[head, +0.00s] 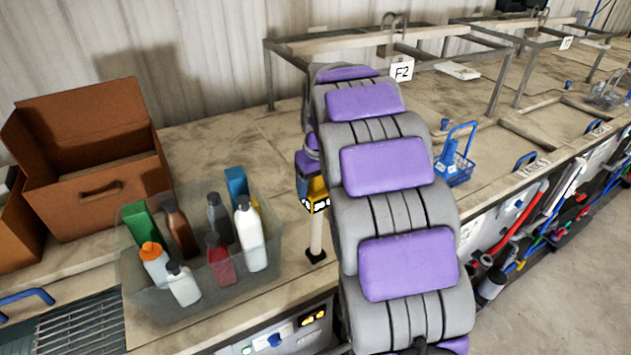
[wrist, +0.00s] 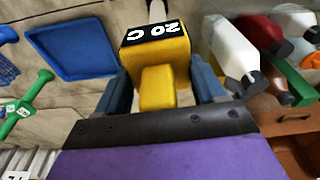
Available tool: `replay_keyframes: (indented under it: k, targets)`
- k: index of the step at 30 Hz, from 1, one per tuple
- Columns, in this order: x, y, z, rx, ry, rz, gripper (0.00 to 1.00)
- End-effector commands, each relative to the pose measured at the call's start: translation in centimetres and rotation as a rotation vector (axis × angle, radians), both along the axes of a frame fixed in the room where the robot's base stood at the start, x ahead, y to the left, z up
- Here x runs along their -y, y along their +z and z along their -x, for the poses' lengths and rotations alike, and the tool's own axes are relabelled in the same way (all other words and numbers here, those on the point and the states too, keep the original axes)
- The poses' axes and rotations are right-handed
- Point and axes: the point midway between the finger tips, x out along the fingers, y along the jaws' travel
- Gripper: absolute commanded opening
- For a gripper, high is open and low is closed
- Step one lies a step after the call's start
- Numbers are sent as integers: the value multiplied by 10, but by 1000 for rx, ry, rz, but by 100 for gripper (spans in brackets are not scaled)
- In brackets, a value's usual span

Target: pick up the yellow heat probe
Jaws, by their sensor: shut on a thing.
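The yellow heat probe (head: 319,194) is left of my arm in the head view. It has a blocky yellow head with a black label and a pale rod running down to a dark foot near the counter. I cannot tell whether the foot touches the counter. In the wrist view the probe's head (wrist: 165,60) sits between two blue fingers, and its label reads "20 C". My gripper (wrist: 160,88) is shut on this head from both sides. In the head view my gripper (head: 306,176) is partly hidden by my arm.
A translucent bin (head: 165,312) of several bottles stands left of the probe, with an open brown box (head: 108,205) behind it. A blue basket (head: 456,170) is right of my arm. The wrist view shows a blue flat-bottomed thing (wrist: 75,48) and a green handled thing (wrist: 28,98).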

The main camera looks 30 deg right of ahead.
Motion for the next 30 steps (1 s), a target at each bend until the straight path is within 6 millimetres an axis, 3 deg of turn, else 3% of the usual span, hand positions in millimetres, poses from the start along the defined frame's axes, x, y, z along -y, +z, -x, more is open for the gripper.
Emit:
replay_keyframes:
  k: [18, 30]
  targets:
    - [-59, 10, 86, 3, 2, 1, 0]
    - [-73, 12, 106, 1, 1, 0, 0]
